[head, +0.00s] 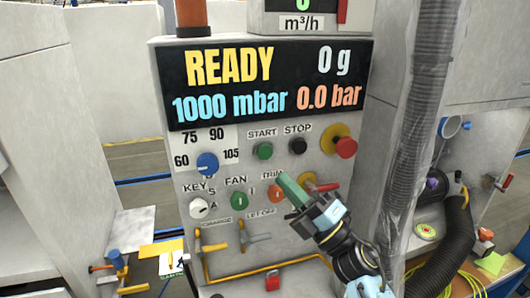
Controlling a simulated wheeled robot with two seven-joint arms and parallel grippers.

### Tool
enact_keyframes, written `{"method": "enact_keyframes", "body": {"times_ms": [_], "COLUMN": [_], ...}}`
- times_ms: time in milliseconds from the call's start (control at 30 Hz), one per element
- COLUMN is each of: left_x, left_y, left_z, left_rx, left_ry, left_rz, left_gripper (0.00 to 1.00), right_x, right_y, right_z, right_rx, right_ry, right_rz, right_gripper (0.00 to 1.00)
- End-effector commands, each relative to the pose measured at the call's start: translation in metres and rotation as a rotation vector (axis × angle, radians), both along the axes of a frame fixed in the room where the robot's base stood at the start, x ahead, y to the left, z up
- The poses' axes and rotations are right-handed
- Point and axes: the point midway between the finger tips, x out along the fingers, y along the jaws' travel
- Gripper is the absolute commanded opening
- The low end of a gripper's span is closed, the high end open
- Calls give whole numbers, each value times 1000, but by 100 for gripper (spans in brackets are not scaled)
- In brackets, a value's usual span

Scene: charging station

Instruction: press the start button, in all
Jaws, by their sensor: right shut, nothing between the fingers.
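The start button (264,151) is a green round button under the label START, on the upright grey panel (170,100). My right gripper (286,182) comes in from the lower right and is shut and empty. Its green fingertips are in front of the panel, below and slightly right of the start button, beside the orange TRIM knob. They look apart from the start button; whether they touch the panel, I cannot tell. The display (262,82) reads READY, 0 g, 1000 mbar and 0.0 bar. My left gripper is not in view.
A black stop button (298,146) sits right of the start button, with a red emergency knob (345,147) further right. A blue dial (207,163), white key switch (199,207) and green fan knob (241,195) are at left. A wrapped hose (420,110) hangs at right.

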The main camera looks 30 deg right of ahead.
Motion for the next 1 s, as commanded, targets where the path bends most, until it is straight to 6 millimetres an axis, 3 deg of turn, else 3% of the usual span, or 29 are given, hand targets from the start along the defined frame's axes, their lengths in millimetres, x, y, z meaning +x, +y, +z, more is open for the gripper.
{"method": "enact_keyframes", "body": {"times_ms": [600, 1000], "left_x": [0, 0], "left_y": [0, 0], "left_z": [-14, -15], "left_rx": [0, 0], "left_ry": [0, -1], "left_rz": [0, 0], "left_gripper": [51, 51], "right_x": [73, 82], "right_y": [-17, -20], "right_z": [0, 1], "right_rx": [0, 1], "right_ry": [-1, 0], "right_rz": [1, 1], "right_gripper": [0, 0]}}
